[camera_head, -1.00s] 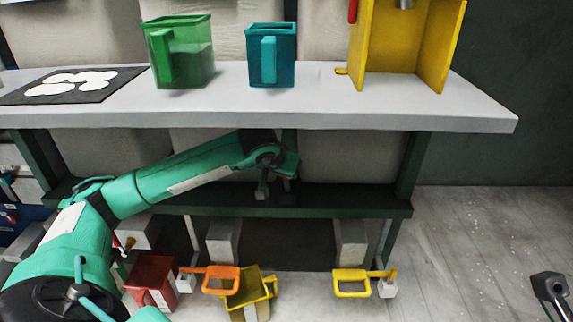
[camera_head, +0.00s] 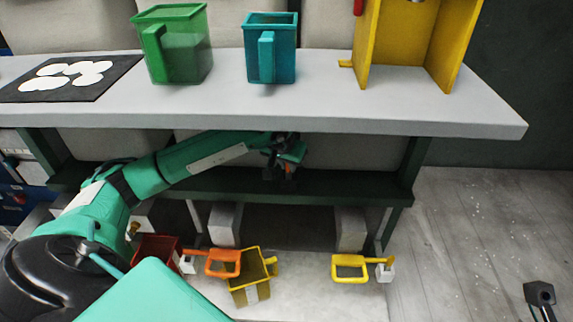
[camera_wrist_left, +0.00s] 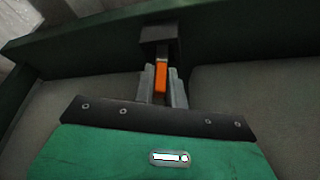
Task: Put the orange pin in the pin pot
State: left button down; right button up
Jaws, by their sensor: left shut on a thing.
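My left gripper (camera_head: 284,172) is under the grey table, in front of the dark green shelf beam. In the left wrist view its fingers (camera_wrist_left: 161,84) are shut on a small upright orange piece, the orange pin (camera_wrist_left: 160,78). A dark block-like piece (camera_wrist_left: 160,33) shows just beyond the fingertips; I cannot tell whether it touches the pin. In the head view the pin is too small to make out clearly. I cannot identify the pin pot for sure in either view. My right gripper is not clearly in view.
The table (camera_head: 330,113) holds a green jug (camera_head: 180,60), a teal jug (camera_head: 284,60) and a yellow stand (camera_head: 400,45). Below are a red container (camera_head: 158,248), a yellow container (camera_head: 247,292), an orange handle (camera_head: 222,270) and a yellow handle (camera_head: 350,276). Floor at right is mostly clear.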

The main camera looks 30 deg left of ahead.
pick_arm(q)
jog(key=shift+f, duration=0.1)
jog(key=c, duration=1.4)
grip_release()
jog(key=shift+c, duration=0.2)
